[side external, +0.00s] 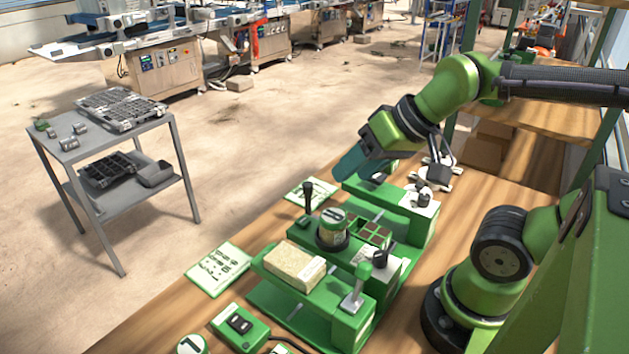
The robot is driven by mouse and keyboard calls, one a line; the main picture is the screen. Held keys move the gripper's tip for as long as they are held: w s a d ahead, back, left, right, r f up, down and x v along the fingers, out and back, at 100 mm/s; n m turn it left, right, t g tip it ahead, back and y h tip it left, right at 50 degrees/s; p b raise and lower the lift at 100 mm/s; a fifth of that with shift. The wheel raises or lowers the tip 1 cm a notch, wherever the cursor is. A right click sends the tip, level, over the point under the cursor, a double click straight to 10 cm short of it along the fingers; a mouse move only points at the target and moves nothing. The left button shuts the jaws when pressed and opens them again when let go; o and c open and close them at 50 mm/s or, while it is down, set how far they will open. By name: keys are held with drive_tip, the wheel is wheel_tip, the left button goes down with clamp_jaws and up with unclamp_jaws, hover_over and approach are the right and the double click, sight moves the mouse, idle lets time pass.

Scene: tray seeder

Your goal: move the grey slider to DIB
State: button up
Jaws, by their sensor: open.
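The green tray seeder (318,262) stands on the wooden bench. White label plates sit on its right side, with a dark knob on the far plate (420,200) and another dark knob (381,254) on the middle one. I cannot tell for sure which part is the grey slider, and no DIB lettering is legible. My gripper (348,166) is open and empty, above the far end of the seeder and apart from it. Its teal finger points down-left; the other finger is not clearly visible.
An instruction card (219,268) and a green switch box (240,326) lie in front. A grey cart (150,130) stands left across open floor.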

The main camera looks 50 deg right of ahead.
drive_tip(key=shift+f, duration=0.1)
drive_tip(key=shift+c, duration=0.2)
wheel_tip(320, 180, up, 2)
drive_tip(key=m+g+h, duration=0.2)
drive_tip(key=m+g, duration=0.3)
drive_tip(key=g, duration=0.2)
hover_over(308, 183)
wheel_tip(308, 183, down, 16)
drive_tip(key=shift+a+f, duration=0.1)
drive_tip(key=shift+f, duration=0.15)
drive_tip(key=shift+c, duration=0.4)
clamp_jaws()
